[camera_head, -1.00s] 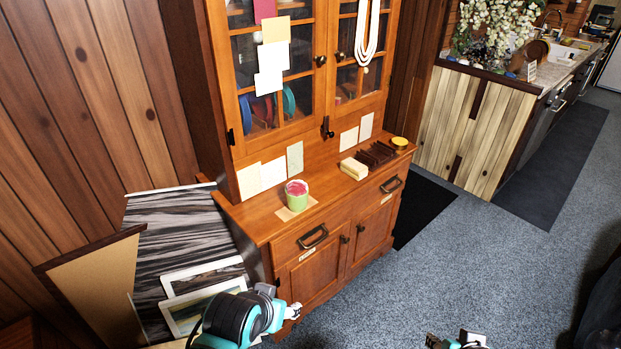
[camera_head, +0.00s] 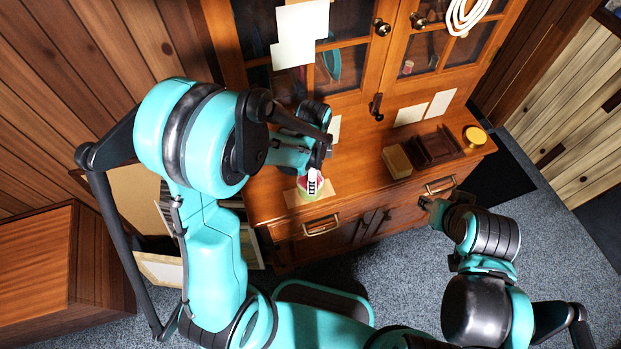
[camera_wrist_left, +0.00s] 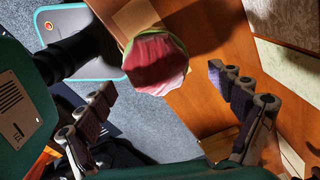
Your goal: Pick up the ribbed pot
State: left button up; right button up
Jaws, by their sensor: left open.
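The ribbed pot (camera_head: 305,191), green outside and pink inside, stands on a small tan mat (camera_head: 322,192) on the wooden cabinet's counter. My left gripper (camera_head: 314,178) is over the pot and partly covers it in the head view. In the left wrist view the pot (camera_wrist_left: 156,62) shows its open top, ahead of and between the spread fingers of my left gripper (camera_wrist_left: 163,80). The gripper is open and holds nothing. My right gripper (camera_head: 430,204) is in front of the cabinet near a drawer handle; its jaw state is unclear.
A cream block (camera_head: 397,161), a dark brown rack (camera_head: 436,147) and a yellow-topped round tin (camera_head: 474,136) stand right of the pot. Glazed cabinet doors (camera_head: 350,60) rise close behind. White cards lean at the counter's back. A wooden box (camera_head: 35,260) stands at left.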

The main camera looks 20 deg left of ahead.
pick_arm(q)
jog(key=f+b, duration=0.1)
jog(key=f, duration=0.1)
jog(key=f+b, duration=0.1)
jog(key=f, duration=0.2)
jog(key=f+b, duration=0.1)
jog(key=f, duration=0.1)
jog(key=shift+s+a+f, duration=0.25)
jog(key=shift+a+f, duration=0.15)
jog(key=c, duration=1.6)
